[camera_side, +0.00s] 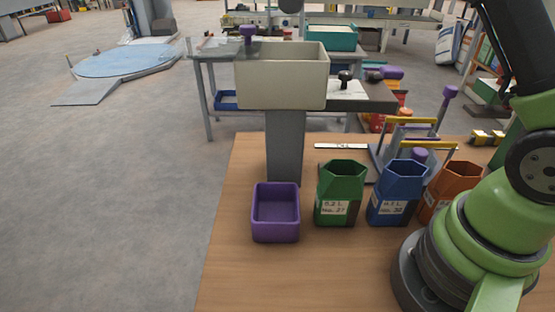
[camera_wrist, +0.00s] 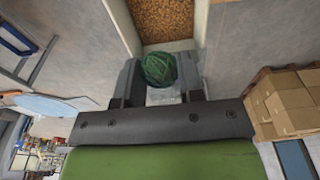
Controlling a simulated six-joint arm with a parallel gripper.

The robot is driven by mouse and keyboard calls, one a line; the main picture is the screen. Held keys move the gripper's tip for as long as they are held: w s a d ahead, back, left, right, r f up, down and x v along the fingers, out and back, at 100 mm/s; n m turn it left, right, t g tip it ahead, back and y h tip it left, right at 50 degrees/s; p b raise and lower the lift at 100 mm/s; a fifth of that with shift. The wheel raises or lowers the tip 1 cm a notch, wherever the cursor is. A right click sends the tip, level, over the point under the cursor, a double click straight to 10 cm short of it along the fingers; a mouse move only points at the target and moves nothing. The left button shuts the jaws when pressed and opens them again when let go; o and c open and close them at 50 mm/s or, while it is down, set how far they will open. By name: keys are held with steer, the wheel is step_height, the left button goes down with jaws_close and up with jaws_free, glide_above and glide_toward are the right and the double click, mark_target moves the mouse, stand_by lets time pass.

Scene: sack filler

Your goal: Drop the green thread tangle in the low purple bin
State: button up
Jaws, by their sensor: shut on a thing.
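The green thread tangle (camera_wrist: 159,69) is a dark green ball between the two fingers of my gripper (camera_wrist: 158,75) in the wrist view. My gripper is shut on it. Beyond it in that view is a pale-walled container (camera_wrist: 127,22) holding brown grains. The low purple bin (camera_side: 275,230) stands empty on the wooden table in the side view, near the table's left edge. My gripper and the tangle cannot be made out in the side view, where my arm runs out of the top right.
A tall cream hopper (camera_side: 281,82) on a grey post (camera_side: 285,145) stands behind the purple bin. Green (camera_side: 337,212), blue (camera_side: 390,212) and orange (camera_side: 433,202) open containers stand to its right. Bare table (camera_side: 310,270) lies in front. The wrist view shows cardboard boxes (camera_wrist: 290,103) at right.

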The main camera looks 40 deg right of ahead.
steer(key=shift+r, duration=0.85)
steer(key=s+a, duration=0.8)
steer(key=a, duration=0.1)
step_height(320, 180, down, 26)
steer(key=shift+s+a+r, duration=0.2)
steer(key=shift+a+r, duration=0.05)
steer(key=o, duration=1)
steer(key=r, duration=0.6)
steer(key=d+r, duration=0.1)
steer(key=r, duration=0.3)
steer(key=shift+s, duration=0.4)
